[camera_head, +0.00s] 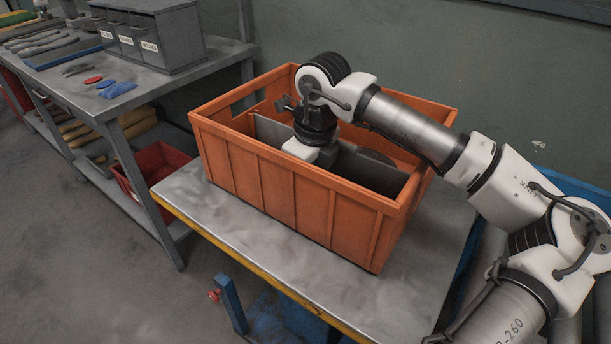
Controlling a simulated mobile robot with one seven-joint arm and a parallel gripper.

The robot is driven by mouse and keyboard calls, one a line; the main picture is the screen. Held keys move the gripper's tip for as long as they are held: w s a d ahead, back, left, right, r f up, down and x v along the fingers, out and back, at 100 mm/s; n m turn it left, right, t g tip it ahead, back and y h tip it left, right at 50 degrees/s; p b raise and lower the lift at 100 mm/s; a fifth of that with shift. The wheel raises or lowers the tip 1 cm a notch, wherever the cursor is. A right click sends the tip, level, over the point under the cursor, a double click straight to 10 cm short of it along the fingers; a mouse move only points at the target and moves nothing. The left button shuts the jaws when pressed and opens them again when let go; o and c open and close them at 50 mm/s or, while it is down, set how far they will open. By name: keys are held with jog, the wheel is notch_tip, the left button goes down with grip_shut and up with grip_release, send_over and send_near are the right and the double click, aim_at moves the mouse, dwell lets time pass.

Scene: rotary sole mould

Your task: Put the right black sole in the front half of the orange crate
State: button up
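The orange crate (265,182) stands on a grey metal table, its long ribbed wall facing me. A grey upright panel (272,131) shows inside it, like a divider running lengthwise. My gripper (312,153) points down into the crate near its middle. Its white body shows just above the near wall, and its fingers are hidden behind that wall. I cannot see whether they are open, shut or holding something. No black sole can be made out; the crate's floor is hidden.
The grey table (270,250) has bare room in front of the crate and a yellow front edge. A workbench (150,77) at the left carries grey bins (150,38), tools and small red and blue pieces. A red bin (160,163) sits below it. A green wall stands behind.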

jog(key=shift+f+b, duration=0.3)
jog(key=shift+f, duration=0.15)
jog(key=o, duration=1.2)
jog(key=shift+r, duration=0.1)
